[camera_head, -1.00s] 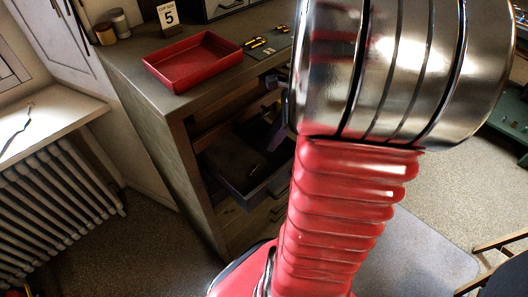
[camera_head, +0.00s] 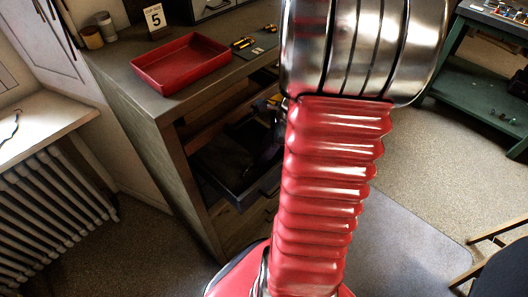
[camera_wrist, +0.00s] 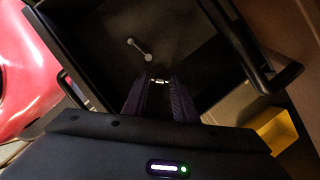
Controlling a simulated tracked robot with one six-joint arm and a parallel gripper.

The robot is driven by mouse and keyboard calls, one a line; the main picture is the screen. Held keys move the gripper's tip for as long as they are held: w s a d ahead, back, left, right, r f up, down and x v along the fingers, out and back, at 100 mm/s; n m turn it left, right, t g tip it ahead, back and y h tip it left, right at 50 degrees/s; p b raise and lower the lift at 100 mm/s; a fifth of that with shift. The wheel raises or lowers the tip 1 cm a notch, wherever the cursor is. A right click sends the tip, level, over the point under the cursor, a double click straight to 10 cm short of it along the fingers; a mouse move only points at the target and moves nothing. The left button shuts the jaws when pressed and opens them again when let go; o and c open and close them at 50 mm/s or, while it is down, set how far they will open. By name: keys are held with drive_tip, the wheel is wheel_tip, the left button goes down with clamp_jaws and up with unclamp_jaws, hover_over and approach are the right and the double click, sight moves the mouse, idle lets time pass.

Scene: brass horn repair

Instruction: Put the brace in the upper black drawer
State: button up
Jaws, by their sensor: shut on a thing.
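In the wrist view my gripper (camera_wrist: 160,90) is shut on a small bright metal piece, which I take for the brace (camera_wrist: 159,81). Most of it is hidden between the dark fingers. My gripper is over the open black drawer (camera_wrist: 95,25), pointing down into it. The height above the drawer floor is hard to tell. The open drawer (camera_head: 232,190) also shows in the head view, pulled out of the wooden cabinet, where my arm covers part of it.
A short metal rod with wider ends (camera_wrist: 140,48) lies in the drawer beyond my fingertips. A dark bar handle (camera_wrist: 272,82) is at right, with a yellow thing (camera_wrist: 278,130) below it. A red tray (camera_head: 182,62) and yellow-handled tools (camera_head: 243,42) lie on the cabinet top.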

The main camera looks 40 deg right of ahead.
drive_tip(key=o, duration=1)
drive_tip(key=shift+r, duration=0.1)
drive_tip(key=v, duration=1.2)
idle(0.4)
